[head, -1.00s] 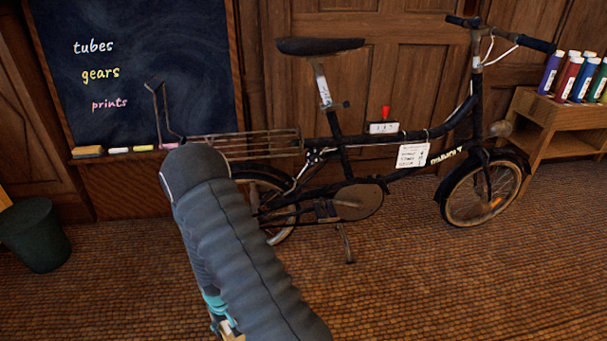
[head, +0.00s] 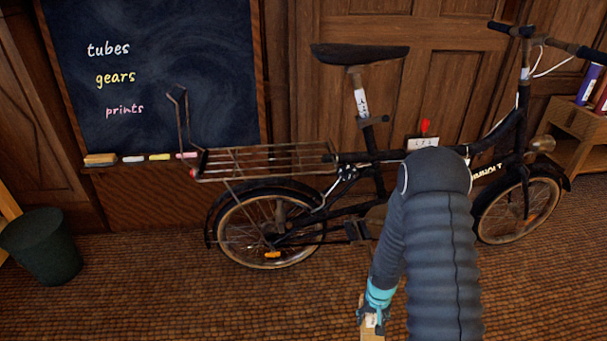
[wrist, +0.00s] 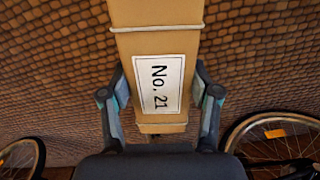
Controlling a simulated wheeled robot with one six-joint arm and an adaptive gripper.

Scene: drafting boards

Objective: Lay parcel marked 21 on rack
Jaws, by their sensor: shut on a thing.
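The parcel (wrist: 154,30) is a long brown box with pale string bands and a white label reading "No. 21". In the wrist view my gripper (wrist: 158,95) is shut on it, one finger on each side. In the head view my gripper (head: 372,318) is low at the bottom, right of centre, with a small part of the parcel (head: 371,334) showing. The rack (head: 265,160) is the metal carrier over the bicycle's rear wheel. Its top is bare. My gripper is in front of the bicycle, below and to the right of the rack.
The black bicycle (head: 470,184) stands before wood panelling. A raised bent metal bar (head: 182,120) stands at the rack's left end. The floor in front is open.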

